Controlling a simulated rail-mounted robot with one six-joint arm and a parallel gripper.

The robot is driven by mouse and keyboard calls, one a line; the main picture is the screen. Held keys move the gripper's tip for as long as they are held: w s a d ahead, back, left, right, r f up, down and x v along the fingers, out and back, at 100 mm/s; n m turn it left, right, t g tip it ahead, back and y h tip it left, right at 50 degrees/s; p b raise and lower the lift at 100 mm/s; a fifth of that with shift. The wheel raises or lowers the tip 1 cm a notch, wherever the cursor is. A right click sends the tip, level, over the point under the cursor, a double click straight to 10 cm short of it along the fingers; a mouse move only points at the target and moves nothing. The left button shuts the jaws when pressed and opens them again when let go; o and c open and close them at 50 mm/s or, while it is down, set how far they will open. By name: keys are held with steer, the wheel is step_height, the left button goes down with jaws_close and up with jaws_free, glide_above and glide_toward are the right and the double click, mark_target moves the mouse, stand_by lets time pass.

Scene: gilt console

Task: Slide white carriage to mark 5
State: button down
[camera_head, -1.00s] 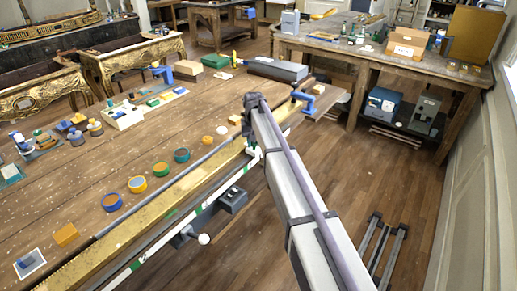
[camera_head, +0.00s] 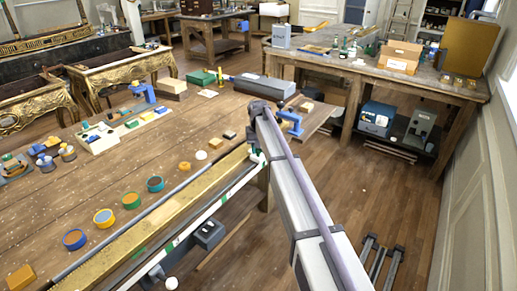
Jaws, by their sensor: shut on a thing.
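A small white piece that looks like the white carriage (camera_head: 257,157) sits at the gilt rail (camera_head: 190,207), just below the end of my arm. My gripper (camera_head: 254,147) reaches down to it and is shut on it; the fingers are small and mostly hidden by my dark wrist. A white strip (camera_head: 207,212) with green marks runs along the rail's near side. I cannot read any numbers on it, so which mark the carriage stands at cannot be told.
A blue clamp (camera_head: 291,122) stands just beyond my wrist at the table's far end. Several round pots, such as a teal-rimmed one (camera_head: 155,184), line the tabletop left of the rail. A grey box (camera_head: 208,235) hangs below the strip. A long grey case (camera_head: 264,87) lies farther back.

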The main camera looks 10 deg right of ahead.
steer(key=c, duration=0.8)
jaws_free()
step_height(320, 180, up, 11)
steer(key=p, duration=1)
steer(key=shift+p, duration=0.4)
steer(key=shift+f, duration=0.1)
steer(key=s+d+f+b, duration=0.2)
steer(key=s, duration=1.1)
steer(key=s+d+f+b, duration=0.1)
steer(key=s+f+b, duration=0.1)
steer(key=s, duration=1.2)
steer(key=s+d+f+b, duration=0.2)
steer(key=s, duration=1.2)
steer(key=shift+s+d+f, duration=0.15)
steer(key=shift+d+f, duration=0.05)
steer(key=shift+d, duration=0.1)
